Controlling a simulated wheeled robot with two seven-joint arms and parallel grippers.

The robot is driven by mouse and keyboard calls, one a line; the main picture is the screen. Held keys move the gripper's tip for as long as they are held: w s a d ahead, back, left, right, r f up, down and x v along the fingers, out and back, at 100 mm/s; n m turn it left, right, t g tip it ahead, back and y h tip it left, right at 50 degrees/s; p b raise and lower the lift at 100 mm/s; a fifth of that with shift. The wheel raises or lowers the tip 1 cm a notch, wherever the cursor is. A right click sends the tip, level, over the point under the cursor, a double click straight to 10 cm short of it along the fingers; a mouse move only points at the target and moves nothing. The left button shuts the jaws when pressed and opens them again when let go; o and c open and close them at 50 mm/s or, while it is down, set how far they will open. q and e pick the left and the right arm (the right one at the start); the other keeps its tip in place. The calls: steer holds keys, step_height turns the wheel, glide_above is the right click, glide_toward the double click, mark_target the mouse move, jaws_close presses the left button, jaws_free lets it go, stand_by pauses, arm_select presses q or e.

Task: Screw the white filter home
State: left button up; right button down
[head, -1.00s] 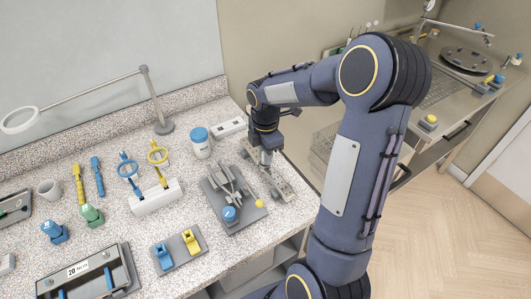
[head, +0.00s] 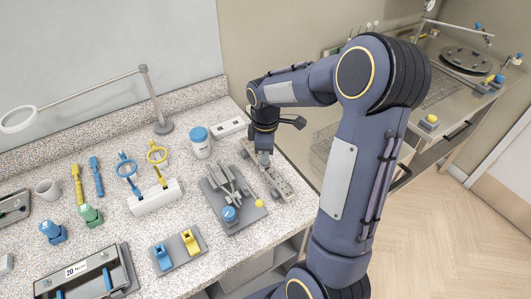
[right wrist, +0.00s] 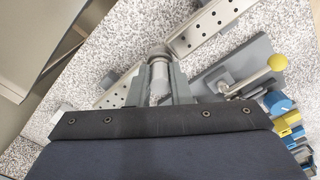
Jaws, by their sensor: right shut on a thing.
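My right gripper (head: 265,160) points down over a long grey metal block with holes (head: 281,183) near the counter's right edge. In the right wrist view its fingers (right wrist: 158,90) are shut on a pale grey-white cylinder (right wrist: 160,72), which looks like the white filter. The cylinder stands in line with the block, which shows on both sides of the fingers, one part at upper right (right wrist: 210,28). The cylinder's lower end and any thread are hidden, so I cannot tell how far it is seated. In the head view the fingers hide it. My left gripper is not in view.
A wire basket (head: 322,145) is to the right.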

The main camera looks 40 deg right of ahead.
steer(key=m, duration=0.3)
stand_by(0.4)
steer(key=shift+m, duration=0.4)
steer(key=shift+m, duration=1.5)
steer(key=m, duration=0.3)
steer(key=shift+a+m, duration=0.1)
steer(key=shift+m, duration=0.2)
steer(key=c, duration=1.5)
jaws_free()
